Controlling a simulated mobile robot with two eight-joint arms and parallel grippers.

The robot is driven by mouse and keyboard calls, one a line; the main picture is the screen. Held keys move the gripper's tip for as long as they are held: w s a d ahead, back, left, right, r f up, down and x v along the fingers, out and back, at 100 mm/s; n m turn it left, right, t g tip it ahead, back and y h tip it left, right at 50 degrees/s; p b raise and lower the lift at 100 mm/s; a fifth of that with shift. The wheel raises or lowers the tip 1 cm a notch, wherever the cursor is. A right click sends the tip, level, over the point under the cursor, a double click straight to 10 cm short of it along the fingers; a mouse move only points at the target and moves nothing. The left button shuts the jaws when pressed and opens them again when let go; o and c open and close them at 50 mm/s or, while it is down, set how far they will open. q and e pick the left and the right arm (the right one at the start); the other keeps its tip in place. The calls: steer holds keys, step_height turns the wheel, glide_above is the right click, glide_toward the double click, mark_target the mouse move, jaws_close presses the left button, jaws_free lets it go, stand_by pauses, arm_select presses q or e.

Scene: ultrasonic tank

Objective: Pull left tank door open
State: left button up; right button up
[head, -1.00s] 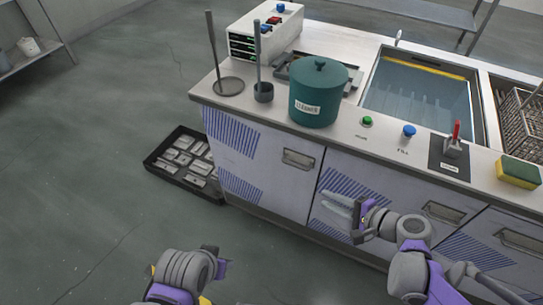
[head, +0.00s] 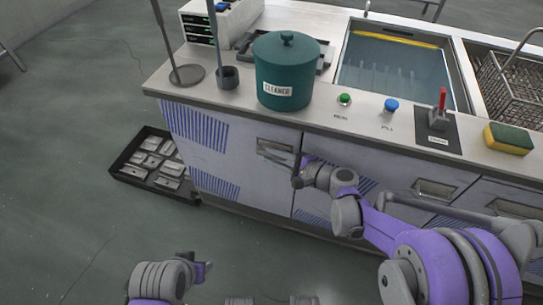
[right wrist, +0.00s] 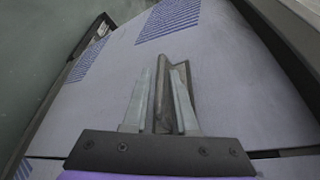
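The left tank door (head: 245,187) is a pale panel with blue stripes and looks closed, flush with the cabinet front. Its grey recessed handle (head: 276,151) is near the top right of the door. My right gripper (head: 299,169) is at the handle's right end. In the right wrist view, the handle bar (right wrist: 168,80) lies between the two fingers of my right gripper (right wrist: 163,82); I cannot tell whether they press on it. My left gripper (head: 206,271) is low over the floor, away from the cabinet, its fingers unclear.
A green cleaner pot (head: 286,75), buttons and a red-handled lever (head: 439,107) stand on the worktop above. A black tray of metal parts (head: 128,165) lies on the floor left of the cabinet. The floor before the left door is mostly clear.

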steer(key=shift+w+a+f, duration=0.1)
steer(key=shift+w+a, duration=0.1)
steer(key=shift+a, duration=0.05)
jaws_close()
stand_by(1.4)
